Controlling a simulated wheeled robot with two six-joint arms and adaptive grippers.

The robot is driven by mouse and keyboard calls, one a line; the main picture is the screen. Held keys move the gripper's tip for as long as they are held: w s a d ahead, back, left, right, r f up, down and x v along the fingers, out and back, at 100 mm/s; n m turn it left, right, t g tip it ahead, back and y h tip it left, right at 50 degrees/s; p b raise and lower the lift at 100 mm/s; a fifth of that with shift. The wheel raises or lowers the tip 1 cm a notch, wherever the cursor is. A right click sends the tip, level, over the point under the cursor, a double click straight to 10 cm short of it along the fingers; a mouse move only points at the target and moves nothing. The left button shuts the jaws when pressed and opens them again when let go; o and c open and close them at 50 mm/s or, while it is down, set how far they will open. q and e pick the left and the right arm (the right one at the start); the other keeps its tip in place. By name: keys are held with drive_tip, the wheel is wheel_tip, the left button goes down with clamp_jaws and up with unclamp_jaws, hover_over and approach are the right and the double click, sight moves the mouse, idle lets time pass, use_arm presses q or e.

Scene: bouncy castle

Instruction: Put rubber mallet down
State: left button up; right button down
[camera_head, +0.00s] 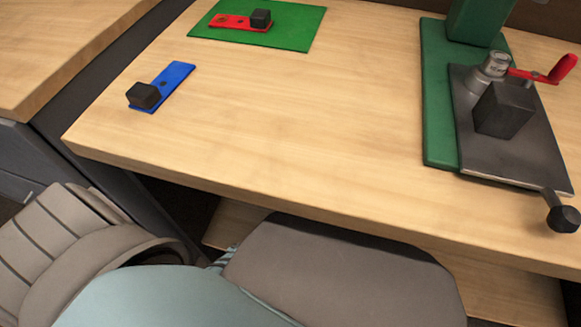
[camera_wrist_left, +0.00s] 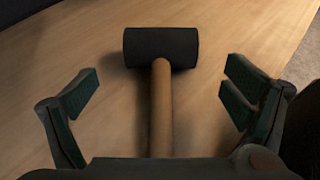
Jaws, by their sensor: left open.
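The rubber mallet (camera_wrist_left: 161,48) shows in the left wrist view, with a black cylindrical head and a light wooden handle. It appears to lie on a wooden surface, head away from me and handle running back toward my left wrist. My left gripper (camera_wrist_left: 163,90) is open, with one finger on each side of the handle and clear gaps to both. The near end of the handle is hidden behind the gripper body. I do not make out the mallet or either gripper in the head view.
The wooden workbench (camera_head: 300,120) holds a blue strip with a black block (camera_head: 145,96) and a green mat (camera_head: 295,32) with a red piece. A green-based machine (camera_head: 440,130) with a metal plate and red crank stands at right. The bench middle is clear.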

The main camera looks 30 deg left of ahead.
use_arm(q)
drive_tip(key=p+v, duration=0.2)
drive_tip(key=v, duration=0.4)
drive_tip(key=shift+r, duration=0.1)
drive_tip(key=shift+s+a+r, duration=0.1)
drive_tip(key=shift+s+a, duration=0.15)
drive_tip(key=shift+s, duration=0.15)
use_arm(e)
drive_tip(key=shift+m, duration=0.3)
drive_tip(key=f, duration=0.1)
drive_tip(key=s+f, duration=0.1)
drive_tip(key=f, duration=0.1)
drive_tip(key=s+f, duration=0.1)
drive_tip(key=shift+s+d+f, duration=0.15)
drive_tip(key=shift+d+f, duration=0.25)
